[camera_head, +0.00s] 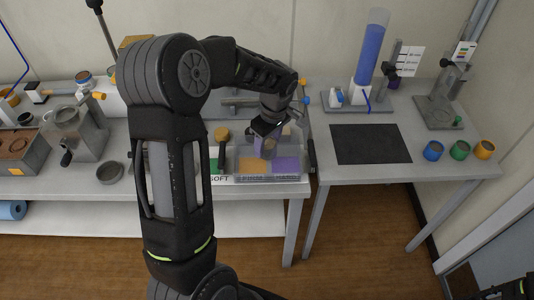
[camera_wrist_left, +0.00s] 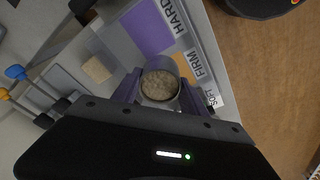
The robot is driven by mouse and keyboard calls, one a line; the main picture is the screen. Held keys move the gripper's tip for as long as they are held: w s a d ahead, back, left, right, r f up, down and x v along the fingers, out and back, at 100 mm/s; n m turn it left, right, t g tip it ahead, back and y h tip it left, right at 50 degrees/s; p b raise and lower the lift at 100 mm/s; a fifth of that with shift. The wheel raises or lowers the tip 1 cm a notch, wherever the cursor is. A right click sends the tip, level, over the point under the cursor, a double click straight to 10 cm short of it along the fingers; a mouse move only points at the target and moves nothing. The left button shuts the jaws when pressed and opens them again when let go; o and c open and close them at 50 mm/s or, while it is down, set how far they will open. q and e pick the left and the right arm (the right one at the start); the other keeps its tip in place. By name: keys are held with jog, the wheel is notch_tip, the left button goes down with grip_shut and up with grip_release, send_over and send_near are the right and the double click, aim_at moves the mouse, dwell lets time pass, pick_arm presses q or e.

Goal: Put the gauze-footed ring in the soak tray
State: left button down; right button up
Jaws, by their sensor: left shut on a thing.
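My left gripper (camera_head: 265,147) is over the clear-walled tray on the left bench, partly hidden by its own wrist. In the left wrist view its two purple-grey fingers (camera_wrist_left: 160,92) are shut on a round metal ring (camera_wrist_left: 161,84) filled with grey-brown soil. The ring's underside and any gauze on it are hidden. A clear-walled tray (camera_head: 237,177) stands under the gripper, and no label on it names it as the soak tray. A pale beige block (camera_wrist_left: 97,70) lies to the left of the ring in the wrist view. My right gripper is not in view.
Green, orange (camera_head: 254,166) and purple (camera_head: 286,165) pads lie behind SOFT, FIRM and HARD labels. A grey dish (camera_head: 110,173) stands left on the bench. The right table has a dark mat (camera_head: 370,144), a tall blue cylinder (camera_head: 369,55) and three coloured cups.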

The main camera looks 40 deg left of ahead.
aim_at(267, 153)
pick_arm(q)
jog(key=shift+f, duration=0.45)
jog(key=shift+f, duration=1.85)
jog(key=shift+f, duration=0.2)
jog(key=c, duration=0.6)
grip_release()
jog(key=shift+r, duration=0.15)
jog(key=shift+r+p, duration=0.2)
jog(key=shift+p, duration=0.2)
jog(key=r, duration=0.4)
jog(key=d+r+b, duration=0.1)
jog(key=r, duration=0.6)
jog(key=shift+s+d+r, duration=0.15)
jog(key=shift+d+r, duration=0.15)
jog(key=shift+d, duration=0.1)
